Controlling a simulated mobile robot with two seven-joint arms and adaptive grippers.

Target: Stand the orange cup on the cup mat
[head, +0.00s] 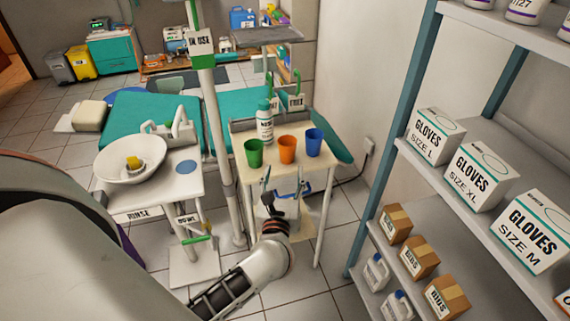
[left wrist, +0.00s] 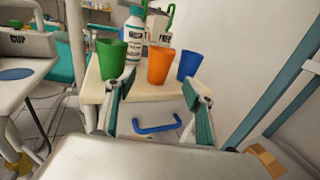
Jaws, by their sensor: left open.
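The orange cup (head: 287,149) stands upright on a small cream table, between a green cup (head: 253,153) and a blue cup (head: 313,142). It also shows in the left wrist view (left wrist: 159,66). The cup mat appears to be the flat blue disc (head: 186,167) on the white stand to the left; it also shows in the left wrist view (left wrist: 15,74) near a CUP label. My left gripper (head: 283,182) is open and empty in front of the table's near edge. In the left wrist view the orange cup appears beyond and between its fingers. My right gripper is not visible.
A white bottle (head: 265,122) stands behind the cups. The white rinse bowl (head: 130,158) sits left of the mat. A vertical post (head: 215,110) rises between the stand and the table. A shelf with glove boxes (head: 475,175) lies to the right.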

